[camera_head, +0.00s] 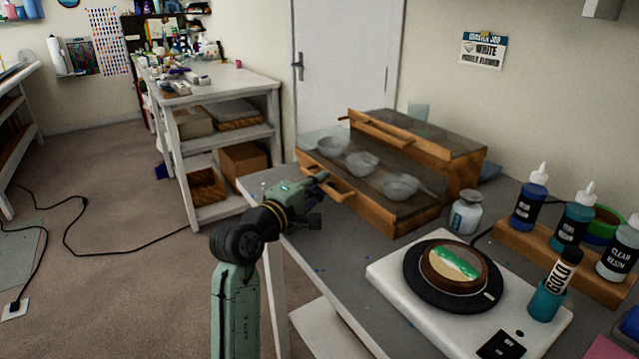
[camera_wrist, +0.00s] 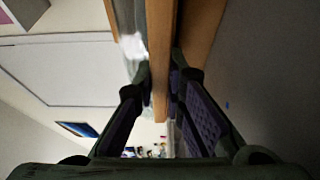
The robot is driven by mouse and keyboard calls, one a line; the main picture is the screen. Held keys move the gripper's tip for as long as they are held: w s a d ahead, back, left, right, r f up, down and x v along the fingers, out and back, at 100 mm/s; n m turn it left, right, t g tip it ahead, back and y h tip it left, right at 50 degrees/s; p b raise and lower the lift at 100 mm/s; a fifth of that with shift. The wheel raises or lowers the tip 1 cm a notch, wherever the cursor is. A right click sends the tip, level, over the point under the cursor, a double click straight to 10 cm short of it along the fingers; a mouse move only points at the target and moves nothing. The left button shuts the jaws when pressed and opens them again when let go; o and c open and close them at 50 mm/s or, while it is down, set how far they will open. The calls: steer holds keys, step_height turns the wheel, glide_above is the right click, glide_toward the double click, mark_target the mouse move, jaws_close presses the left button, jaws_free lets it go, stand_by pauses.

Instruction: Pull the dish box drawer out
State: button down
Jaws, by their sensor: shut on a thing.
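The wooden dish box (camera_head: 462,168) stands on the grey table by the door. Its lower front part, with a dark top surface (camera_head: 381,178), extends from the taller back part and bears three clear glass dishes (camera_head: 362,164). A wooden handle bar (camera_head: 342,188) runs along the low front side. My gripper (camera_head: 320,180) is at that bar, at the side facing the room. In the wrist view my gripper (camera_wrist: 161,85) has one finger on each side of a wooden strip (camera_wrist: 161,45) and is shut on it. The contact is partly hidden in the head view.
A small jar (camera_head: 466,212) is close to the box's right corner. Bottles (camera_head: 530,200) stand in a wooden rack at right. Open floor (camera_head: 120,220) lies left of the table.

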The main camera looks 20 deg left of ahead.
stand_by(0.6)
steer(key=s+a, duration=0.8)
steer(key=s, duration=0.2)
steer(key=shift+p, duration=0.35)
steer(key=shift+s+f, duration=0.1)
steer(key=shift+s, duration=0.05)
steer(key=c, duration=1.9)
jaws_free()
steer(key=shift+s+a, duration=0.1)
steer(key=shift+o, duration=1.3)
steer(key=v, duration=1.1)
steer(key=shift+s, duration=0.4)
steer(key=shift+a, duration=0.1)
